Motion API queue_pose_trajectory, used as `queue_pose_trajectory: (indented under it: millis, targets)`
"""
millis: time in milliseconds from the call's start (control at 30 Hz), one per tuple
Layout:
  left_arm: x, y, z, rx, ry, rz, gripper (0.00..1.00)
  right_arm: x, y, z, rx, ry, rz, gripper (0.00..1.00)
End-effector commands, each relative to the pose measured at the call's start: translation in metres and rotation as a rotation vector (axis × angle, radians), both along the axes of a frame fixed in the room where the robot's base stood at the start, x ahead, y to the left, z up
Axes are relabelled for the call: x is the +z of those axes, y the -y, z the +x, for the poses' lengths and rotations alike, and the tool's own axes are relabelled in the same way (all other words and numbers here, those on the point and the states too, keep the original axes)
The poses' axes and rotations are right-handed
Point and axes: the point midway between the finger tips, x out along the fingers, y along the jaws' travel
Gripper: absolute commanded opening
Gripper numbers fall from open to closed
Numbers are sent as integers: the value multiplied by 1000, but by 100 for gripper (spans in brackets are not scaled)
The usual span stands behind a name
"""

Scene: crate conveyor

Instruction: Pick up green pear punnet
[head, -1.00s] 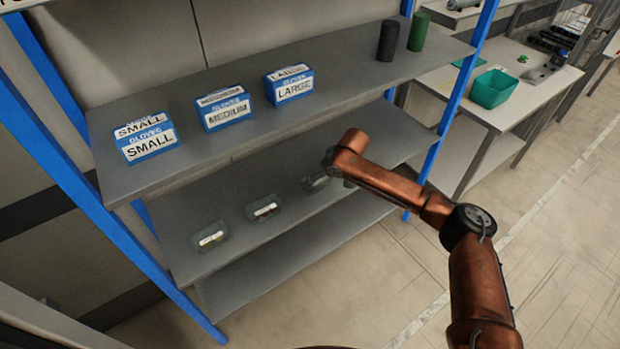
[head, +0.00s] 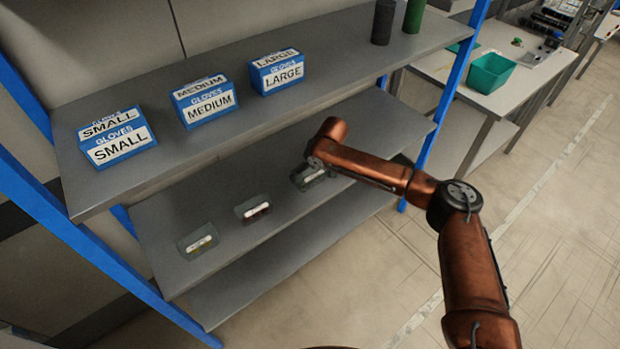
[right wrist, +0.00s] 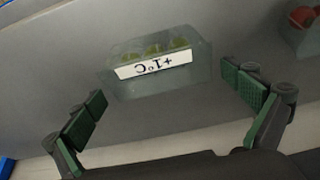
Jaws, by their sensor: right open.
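The green pear punnet (right wrist: 158,62) is a clear tub with green fruit and a white "+1°C" label, upside down in the right wrist view. In the head view the rightmost punnet (head: 307,180) on the middle shelf is partly covered by my right arm. My right gripper (right wrist: 164,89) is open, its green-padded fingers spread to either side of the punnet in the picture, with visible gaps. The punnet rests on the shelf, not gripped. My left gripper is not in view.
Two more punnets, a middle one (head: 253,209) and a left one (head: 198,241), sit along the middle shelf (head: 190,205). The upper shelf (head: 230,125) above carries glove boxes (head: 204,101).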

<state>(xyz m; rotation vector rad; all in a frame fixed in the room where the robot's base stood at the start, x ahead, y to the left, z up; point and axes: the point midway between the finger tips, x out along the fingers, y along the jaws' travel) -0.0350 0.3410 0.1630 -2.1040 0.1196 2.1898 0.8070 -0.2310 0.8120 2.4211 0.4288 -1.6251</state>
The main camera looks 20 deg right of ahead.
Motion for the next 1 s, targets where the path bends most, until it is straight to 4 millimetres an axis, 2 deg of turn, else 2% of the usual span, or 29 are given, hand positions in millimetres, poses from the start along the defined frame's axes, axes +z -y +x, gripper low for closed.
queue_pose_trajectory:
  millis: [133,200,633,1000]
  targets:
    - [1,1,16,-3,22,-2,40,3,2,0,-1,2,0,99]
    - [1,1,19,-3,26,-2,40,3,1,0,-2,2,1,94]
    - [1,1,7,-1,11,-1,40,2,1,0,-2,2,1,65]
    - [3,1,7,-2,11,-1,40,8,1,0,-2,4,1,65]
